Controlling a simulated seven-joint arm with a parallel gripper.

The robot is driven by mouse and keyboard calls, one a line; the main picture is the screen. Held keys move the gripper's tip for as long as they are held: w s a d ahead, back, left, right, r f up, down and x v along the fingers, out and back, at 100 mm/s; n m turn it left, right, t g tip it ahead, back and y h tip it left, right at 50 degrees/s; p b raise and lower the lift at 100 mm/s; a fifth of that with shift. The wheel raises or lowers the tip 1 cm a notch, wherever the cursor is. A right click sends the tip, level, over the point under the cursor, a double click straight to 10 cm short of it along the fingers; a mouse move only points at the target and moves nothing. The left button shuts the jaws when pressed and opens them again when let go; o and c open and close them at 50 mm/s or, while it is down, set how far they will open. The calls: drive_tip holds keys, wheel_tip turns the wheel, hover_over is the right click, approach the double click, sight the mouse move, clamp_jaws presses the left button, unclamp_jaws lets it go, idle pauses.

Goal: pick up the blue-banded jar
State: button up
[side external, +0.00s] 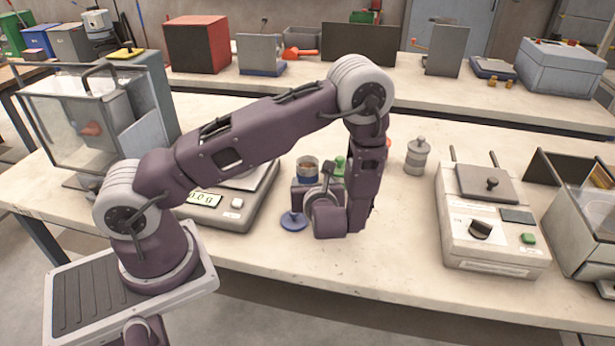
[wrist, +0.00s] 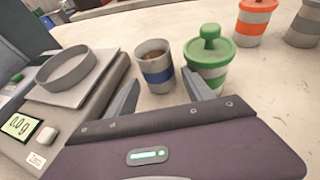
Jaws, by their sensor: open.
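The blue-banded jar (wrist: 157,74) is a grey cup with a blue band, upright and without a lid, with brown contents showing. It also shows in the side view (side external: 307,174), just beyond my gripper. In the wrist view my gripper (wrist: 161,80) is open, with its fingers spread toward the near left and near right of the jar. I cannot tell whether they touch it. In the side view my wrist hides the fingers. A blue knobbed lid (side external: 293,221) lies on the bench.
A green-lidded jar (wrist: 209,62) stands close to the right of the blue-banded jar. An orange-lidded jar (wrist: 254,20) and a grey jar (wrist: 302,25) stand farther right. A scale (wrist: 85,110) reading 0.0 g, with a round dish (wrist: 68,70), is on the left.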

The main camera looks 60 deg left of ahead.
sight(309, 178)
drive_tip(key=x, duration=0.6)
drive_tip(key=shift+a+f, duration=0.15)
drive_tip(key=shift+a, duration=0.25)
clamp_jaws()
